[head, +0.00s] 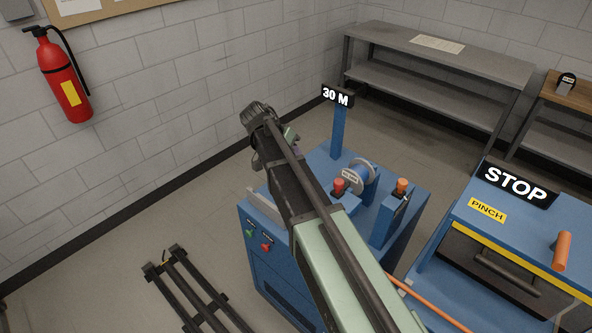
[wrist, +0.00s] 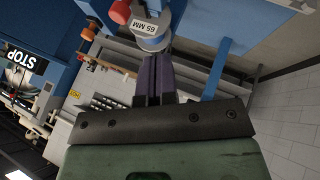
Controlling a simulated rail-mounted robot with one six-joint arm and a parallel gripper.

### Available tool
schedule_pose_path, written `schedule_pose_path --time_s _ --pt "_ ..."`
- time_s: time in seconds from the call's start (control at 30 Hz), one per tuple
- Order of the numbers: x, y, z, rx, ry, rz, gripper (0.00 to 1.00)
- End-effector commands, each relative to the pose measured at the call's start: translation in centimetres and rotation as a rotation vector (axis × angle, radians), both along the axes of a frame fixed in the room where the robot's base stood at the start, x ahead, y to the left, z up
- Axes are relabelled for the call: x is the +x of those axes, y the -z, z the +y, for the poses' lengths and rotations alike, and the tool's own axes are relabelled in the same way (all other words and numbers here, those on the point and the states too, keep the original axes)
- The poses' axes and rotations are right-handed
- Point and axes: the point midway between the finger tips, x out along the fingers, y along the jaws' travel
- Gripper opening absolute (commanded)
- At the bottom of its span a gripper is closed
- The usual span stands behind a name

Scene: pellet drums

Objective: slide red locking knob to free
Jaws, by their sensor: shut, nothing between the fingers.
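A red knob (head: 338,186) stands on the blue machine (head: 405,213), beside a grey round dial (head: 358,175). In the wrist view the red knob (wrist: 120,12) is at the top, left of the dial (wrist: 152,28), which carries a "65 MM" label. My gripper (wrist: 154,58) is shut and empty, its dark purple fingers together and pointing toward the dial. I cannot tell whether the fingertips touch it. In the head view my arm hides most of the gripper and part of the machine top.
An orange-topped lever (head: 402,187) stands right of the dial. A post with a "30 M" sign (head: 338,96) rises behind. A second blue machine with a "STOP" sign (head: 515,184) stands at right. A dark rail frame (head: 190,290) lies on the floor at lower left.

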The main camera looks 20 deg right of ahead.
Motion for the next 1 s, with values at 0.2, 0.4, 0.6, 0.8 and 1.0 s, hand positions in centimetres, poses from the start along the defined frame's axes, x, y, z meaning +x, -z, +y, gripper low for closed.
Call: schedule_pose_path --time_s 0.2,0.4,0.6,0.8,1.0 --pt "-0.4 0.1 -0.2 -0.023 0.085 -0.053 0.0" --pt "-0.4 0.1 -0.2 -0.021 0.082 -0.052 0.0" --pt "-0.6 2.0 -1.1 -0.02 0.082 -0.051 0.0" --pt "-1.2 5.7 -3.5 -0.02 0.082 -0.052 0.0" --pt "-1.7 9.1 -6.1 -0.02 0.082 -0.051 0.0"
